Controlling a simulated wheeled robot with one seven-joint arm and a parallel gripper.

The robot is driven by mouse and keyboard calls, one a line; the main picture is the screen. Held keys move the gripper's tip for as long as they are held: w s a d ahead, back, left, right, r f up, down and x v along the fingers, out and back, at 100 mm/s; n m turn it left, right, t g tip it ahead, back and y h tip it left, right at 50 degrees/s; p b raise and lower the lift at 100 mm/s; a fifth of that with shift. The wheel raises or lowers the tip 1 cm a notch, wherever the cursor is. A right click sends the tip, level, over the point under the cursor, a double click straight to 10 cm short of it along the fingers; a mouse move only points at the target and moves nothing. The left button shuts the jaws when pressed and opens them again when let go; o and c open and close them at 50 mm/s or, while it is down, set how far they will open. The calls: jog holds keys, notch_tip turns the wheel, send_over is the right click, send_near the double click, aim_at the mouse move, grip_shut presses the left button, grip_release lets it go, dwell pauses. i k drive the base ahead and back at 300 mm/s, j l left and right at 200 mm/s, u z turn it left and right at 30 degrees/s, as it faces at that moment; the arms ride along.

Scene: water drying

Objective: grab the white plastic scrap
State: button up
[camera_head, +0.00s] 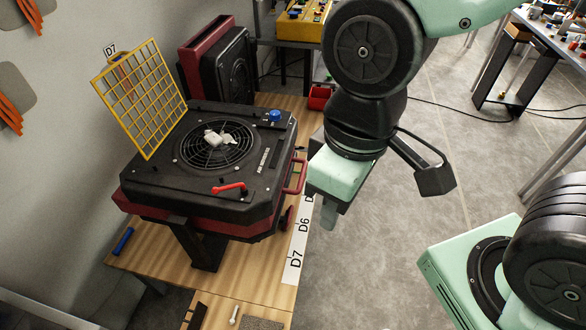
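The white plastic scrap (228,138) appears as a small pale crumpled piece on the round fan grille (216,152) in the top of the black machine (180,180). A whitish blocky piece (212,136) lies right beside it; I cannot tell whether the two are joined. My gripper (328,215) hangs to the right of the machine, apart from it and from the scrap, pointing down. Its fingers are small and partly hidden by the gripper body, so their opening does not show.
A yellow grid guard (140,98) stands upright on the machine's left side. A red handle (229,188) and a blue knob (275,116) rise from its top. A dark red and black case (220,65) stands behind. The wooden table (255,270) carries the machine. Open floor lies right.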

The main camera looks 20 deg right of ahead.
aim_at(212, 138)
jog(key=i+j+u, duration=0.15)
jog(key=j+u, duration=0.2)
jog(key=i+j+u, duration=0.15)
jog(key=u, duration=0.2)
